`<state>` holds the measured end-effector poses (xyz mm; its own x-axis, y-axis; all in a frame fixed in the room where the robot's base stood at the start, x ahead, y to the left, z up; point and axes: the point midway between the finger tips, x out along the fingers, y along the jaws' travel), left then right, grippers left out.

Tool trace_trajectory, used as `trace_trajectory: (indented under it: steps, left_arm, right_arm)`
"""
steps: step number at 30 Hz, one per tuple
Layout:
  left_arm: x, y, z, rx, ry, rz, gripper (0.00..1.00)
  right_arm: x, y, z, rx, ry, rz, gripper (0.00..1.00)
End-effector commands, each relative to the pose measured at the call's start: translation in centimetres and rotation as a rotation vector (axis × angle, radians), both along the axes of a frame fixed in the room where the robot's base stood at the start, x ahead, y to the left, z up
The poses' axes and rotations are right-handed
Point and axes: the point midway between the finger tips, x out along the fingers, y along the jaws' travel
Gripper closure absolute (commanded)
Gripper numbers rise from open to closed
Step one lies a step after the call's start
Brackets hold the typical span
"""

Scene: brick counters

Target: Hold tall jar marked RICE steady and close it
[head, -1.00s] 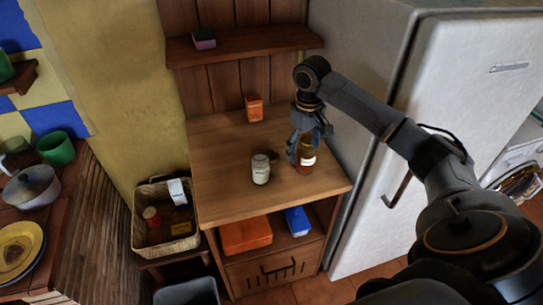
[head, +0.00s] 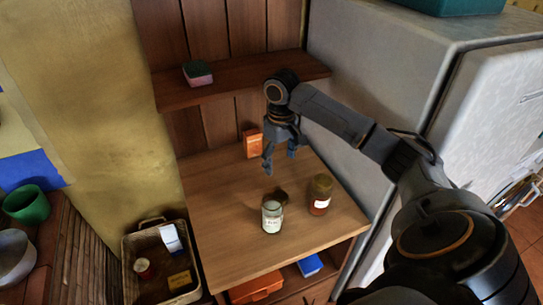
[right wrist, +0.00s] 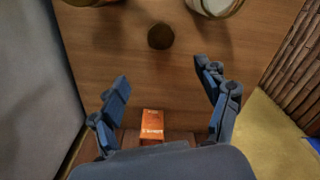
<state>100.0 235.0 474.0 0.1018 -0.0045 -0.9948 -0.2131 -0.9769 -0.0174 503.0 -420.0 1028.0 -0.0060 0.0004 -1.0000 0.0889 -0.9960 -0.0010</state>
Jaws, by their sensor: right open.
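A pale glass jar (head: 271,218) with a white label stands upright on the wooden counter; its lettering is too small to read. Its rim shows at the top edge of the right wrist view (right wrist: 215,6). A small dark round piece, like a stopper or lid (head: 281,195), lies on the counter just behind it; it also shows in the right wrist view (right wrist: 160,36). My right gripper (head: 280,165) is open and empty, behind and above the jar and apart from it. In the right wrist view its fingers (right wrist: 162,88) are spread wide. My left gripper is out of view.
A brown jar (head: 320,194) with a white label stands right of the pale jar. An orange box (head: 253,143) stands at the counter's back. A shelf (head: 235,82) holds a sponge. The fridge (head: 370,85) bounds the right side. The counter's front left is clear.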

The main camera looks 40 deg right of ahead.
Motion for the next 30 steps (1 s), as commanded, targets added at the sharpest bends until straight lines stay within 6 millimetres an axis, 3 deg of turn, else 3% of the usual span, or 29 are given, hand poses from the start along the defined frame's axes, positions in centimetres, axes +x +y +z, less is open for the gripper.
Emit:
trace_trajectory:
  steps: [11, 21, 30]
  left_arm:
    - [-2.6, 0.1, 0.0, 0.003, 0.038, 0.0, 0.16]
    - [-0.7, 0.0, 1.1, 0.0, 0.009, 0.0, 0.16]
    - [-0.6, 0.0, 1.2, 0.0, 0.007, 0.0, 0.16]
  right_arm:
    - [-0.1, 0.0, -0.9, 0.001, 0.004, 0.0, 0.24]
    - [-0.1, 0.1, -7.1, 0.001, 0.004, -0.001, 0.24]
    - [-0.1, 0.0, -8.6, -0.001, 0.0, 0.001, 0.24]
